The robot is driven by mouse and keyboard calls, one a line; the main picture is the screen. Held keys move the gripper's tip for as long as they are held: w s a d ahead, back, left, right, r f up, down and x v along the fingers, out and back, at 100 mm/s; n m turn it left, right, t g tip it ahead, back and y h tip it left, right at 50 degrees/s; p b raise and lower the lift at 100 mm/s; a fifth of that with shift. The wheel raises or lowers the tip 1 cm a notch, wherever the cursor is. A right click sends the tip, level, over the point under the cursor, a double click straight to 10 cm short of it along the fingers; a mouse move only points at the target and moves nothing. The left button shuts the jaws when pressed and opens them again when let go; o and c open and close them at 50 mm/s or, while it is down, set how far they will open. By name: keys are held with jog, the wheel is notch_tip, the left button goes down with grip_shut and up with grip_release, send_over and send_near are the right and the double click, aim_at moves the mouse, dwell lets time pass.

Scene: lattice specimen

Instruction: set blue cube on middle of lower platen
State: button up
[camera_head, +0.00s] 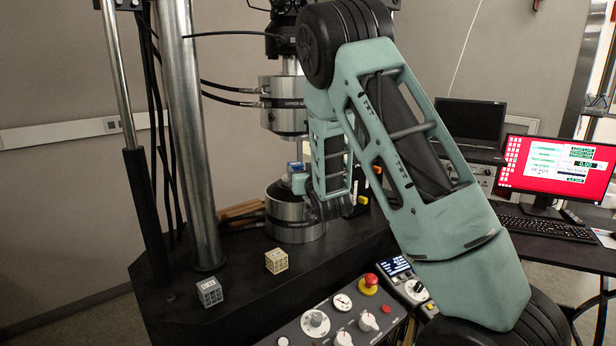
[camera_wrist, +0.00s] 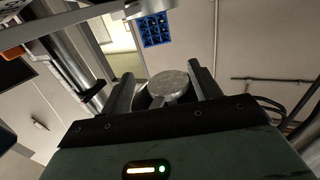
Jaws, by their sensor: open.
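The blue cube (camera_head: 296,167), small and lattice-like, shows just above the lower platen (camera_head: 290,212), a round metal cylinder. My gripper (camera_head: 300,182) is close beside the cube at the platen's top, partly hidden by my arm. In the wrist view my gripper (camera_wrist: 163,75) is open, with fingers apart and nothing held between them. The blue cube (camera_wrist: 155,29) shows beyond the fingertips there, outside the jaws. A round metal disc (camera_wrist: 174,85) shows between the fingers. I cannot tell whether the cube rests on the platen.
The upper platen (camera_head: 283,105) hangs above. A yellowish cube (camera_head: 276,261) and a grey cube (camera_head: 210,292) stand on the black bench. A steel column (camera_head: 190,140) rises at left. A control panel with a red button (camera_head: 369,282) lies in front; a monitor (camera_head: 556,170) stands right.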

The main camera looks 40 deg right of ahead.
jog(key=shift+s+a, duration=0.15)
jog(key=shift+s, duration=0.15)
jog(key=s+a+f+n+g+y, duration=0.1)
jog(key=a+f+g+y, duration=0.15)
jog(key=a, duration=0.75)
jog(key=a+f+n+g+y, duration=0.1)
jog(key=a+g+y, duration=0.15)
jog(key=a, duration=0.65)
jog(key=s+a+f+n+g+y, duration=0.1)
jog(key=s+a+n+g+y, duration=0.1)
jog(key=s+a, duration=0.35)
jog(key=s+a+f+n+g+y, duration=0.1)
jog(key=s+a+y, duration=0.15)
jog(key=a, duration=0.55)
jog(key=s+a+n+g, duration=0.2)
jog(key=s+a, duration=0.1)
jog(key=s, duration=0.6)
jog(key=s+a+n+g+h, duration=0.1)
jog(key=s+a+n+g, duration=0.1)
jog(key=s, duration=0.8)
jog(key=s+a+n+g, duration=0.3)
jog(key=s+g, duration=0.1)
jog(key=s, duration=0.5)
jog(key=shift+s+a+r+n, duration=0.25)
jog(key=shift+s+a+n, duration=0.05)
jog(key=shift+n, duration=0.1)
